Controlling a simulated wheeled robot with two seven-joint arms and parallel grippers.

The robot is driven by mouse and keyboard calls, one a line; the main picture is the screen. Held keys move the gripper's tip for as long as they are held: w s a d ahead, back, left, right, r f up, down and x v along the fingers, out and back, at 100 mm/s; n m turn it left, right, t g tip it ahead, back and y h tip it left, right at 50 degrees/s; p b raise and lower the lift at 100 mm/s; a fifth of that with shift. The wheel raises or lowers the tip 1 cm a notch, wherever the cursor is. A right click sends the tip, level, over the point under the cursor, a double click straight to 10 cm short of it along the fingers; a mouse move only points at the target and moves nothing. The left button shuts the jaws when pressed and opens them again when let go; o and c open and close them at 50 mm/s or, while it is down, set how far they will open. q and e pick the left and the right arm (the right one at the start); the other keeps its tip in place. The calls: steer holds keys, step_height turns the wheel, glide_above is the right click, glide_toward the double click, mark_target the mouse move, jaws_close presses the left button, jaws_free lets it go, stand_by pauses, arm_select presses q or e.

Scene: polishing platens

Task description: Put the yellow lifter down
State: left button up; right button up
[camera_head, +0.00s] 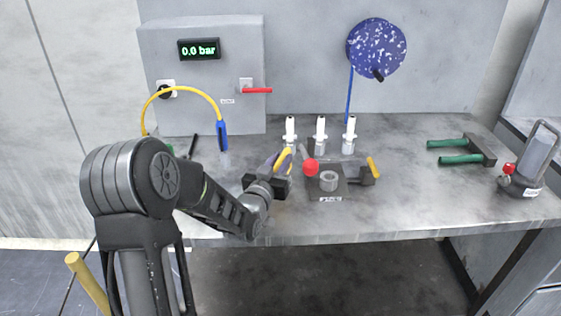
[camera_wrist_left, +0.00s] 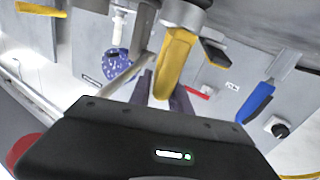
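The yellow lifter (camera_head: 284,157) stands up between the fingers of my left gripper (camera_head: 277,163), over the bench just left of the dark fixture plate. In the left wrist view, the yellow lifter (camera_wrist_left: 174,62) is seen close up, with the purplish fingers (camera_wrist_left: 168,93) on both sides of it. The left gripper looks shut on it. A grey metal part shows at the lifter's far end. I cannot tell whether the lifter touches anything below. My right gripper is in neither view.
The fixture plate (camera_head: 350,190) holds a grey ring (camera_head: 328,181), a red knob (camera_head: 310,167) and another yellow handle (camera_head: 374,167). Several white-topped bottles (camera_head: 320,130) stand behind. A green-handled tool (camera_head: 462,152) lies right. The bench front (camera_head: 420,213) is clear.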

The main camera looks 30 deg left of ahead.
arm_select(q)
steer(key=o, duration=0.3)
steer(key=shift+r, duration=0.1)
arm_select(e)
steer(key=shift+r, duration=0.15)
arm_select(q)
steer(key=shift+s, duration=0.1)
steer(key=s, duration=0.2)
steer(key=s+d+b, duration=0.1)
steer(key=s, duration=0.5)
steer(key=shift+s+d+b, duration=0.25)
steer(key=shift+d+b, duration=0.1)
steer(key=s+p, duration=0.1)
steer(key=p, duration=0.3)
steer(key=s+p, duration=0.2)
steer(key=p, duration=0.2)
steer(key=shift+d, duration=0.35)
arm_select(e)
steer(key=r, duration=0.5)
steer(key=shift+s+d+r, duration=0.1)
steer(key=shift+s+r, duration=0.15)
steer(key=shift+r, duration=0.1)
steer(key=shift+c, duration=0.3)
